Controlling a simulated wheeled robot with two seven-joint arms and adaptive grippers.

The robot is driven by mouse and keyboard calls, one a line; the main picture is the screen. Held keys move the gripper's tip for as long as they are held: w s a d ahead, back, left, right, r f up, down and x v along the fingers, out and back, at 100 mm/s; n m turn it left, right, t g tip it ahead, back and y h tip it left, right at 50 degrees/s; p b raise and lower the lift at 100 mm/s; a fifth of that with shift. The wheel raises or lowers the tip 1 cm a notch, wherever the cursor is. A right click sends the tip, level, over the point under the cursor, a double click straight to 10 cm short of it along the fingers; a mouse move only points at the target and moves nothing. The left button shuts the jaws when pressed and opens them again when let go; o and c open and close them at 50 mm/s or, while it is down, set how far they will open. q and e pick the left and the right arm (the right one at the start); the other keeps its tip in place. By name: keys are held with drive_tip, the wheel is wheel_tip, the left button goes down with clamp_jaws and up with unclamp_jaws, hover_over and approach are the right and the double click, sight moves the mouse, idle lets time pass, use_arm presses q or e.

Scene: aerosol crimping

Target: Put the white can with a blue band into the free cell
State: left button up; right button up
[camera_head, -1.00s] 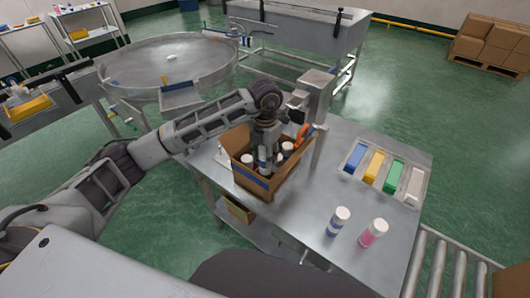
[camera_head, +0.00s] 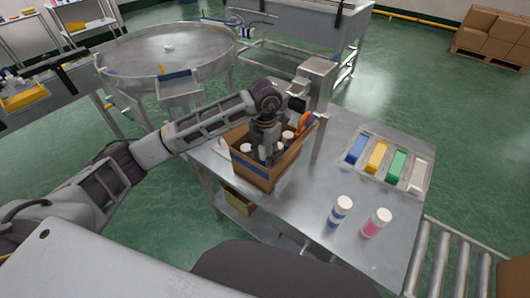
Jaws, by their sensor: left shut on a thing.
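A white can with a blue band (camera_head: 340,211) stands upright on the steel table, left of a white and pink can (camera_head: 376,222). An open cardboard box (camera_head: 262,174) stands at the table's left edge, with white-topped cans inside, one of them (camera_head: 288,137) at the right. My left gripper (camera_head: 266,151) points down into the box, shut on a can there. The fingers, the box wall and neighbouring cans hide most of that can, so its band and whether it touches the bottom cannot be told. The right gripper is not in view.
A steel post with a head (camera_head: 318,77) rises just behind the box, with an orange part beside it. A tray (camera_head: 388,163) with blue, yellow, green and white blocks lies at the right. A roller conveyor (camera_head: 452,262) runs along the front right. The table's middle is clear.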

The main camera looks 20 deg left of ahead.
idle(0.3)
use_arm(q)
drive_tip(key=o, duration=1.3)
drive_tip(key=shift+r, duration=5.95)
